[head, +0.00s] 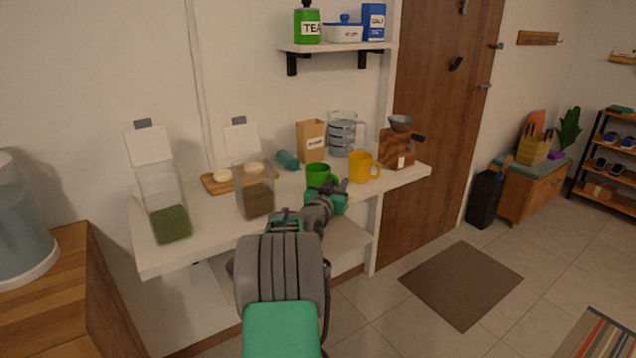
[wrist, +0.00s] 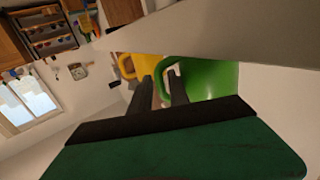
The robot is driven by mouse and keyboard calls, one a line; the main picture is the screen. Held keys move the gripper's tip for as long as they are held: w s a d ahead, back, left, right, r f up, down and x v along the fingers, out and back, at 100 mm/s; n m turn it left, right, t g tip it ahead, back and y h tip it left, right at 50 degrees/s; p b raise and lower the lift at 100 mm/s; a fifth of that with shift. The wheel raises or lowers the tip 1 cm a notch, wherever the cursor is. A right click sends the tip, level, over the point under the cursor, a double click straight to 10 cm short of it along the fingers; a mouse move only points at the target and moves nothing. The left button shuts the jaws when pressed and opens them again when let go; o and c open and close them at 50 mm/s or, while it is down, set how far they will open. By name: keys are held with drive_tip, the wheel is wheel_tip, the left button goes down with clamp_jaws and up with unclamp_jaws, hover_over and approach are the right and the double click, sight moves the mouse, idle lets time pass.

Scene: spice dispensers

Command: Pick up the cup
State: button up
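A green cup (head: 317,173) stands on the white counter, and it shows large in the wrist view (wrist: 212,80) with its handle to the left. A yellow cup (head: 360,168) stands to its right on the counter, and it also shows behind the green handle in the wrist view (wrist: 143,66). My gripper (head: 335,187) is at the near side of the green cup. In the wrist view its two dark fingers (wrist: 158,84) are apart, with the green handle by the gap between them. Whether a finger touches the handle cannot be told. My arm partly hides the green cup's lower part.
The white counter (head: 204,226) holds two dispensers (head: 170,222) (head: 257,200), a paper bag (head: 311,143), a glass jug (head: 343,135) and a wooden grinder (head: 398,149). A small teal cylinder (head: 287,160) lies behind the green cup. A shelf (head: 338,47) hangs above.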

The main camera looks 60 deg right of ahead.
drive_tip(key=shift+c, duration=0.2)
clamp_jaws()
idle(0.7)
drive_tip(key=shift+r, duration=0.1)
idle(0.3)
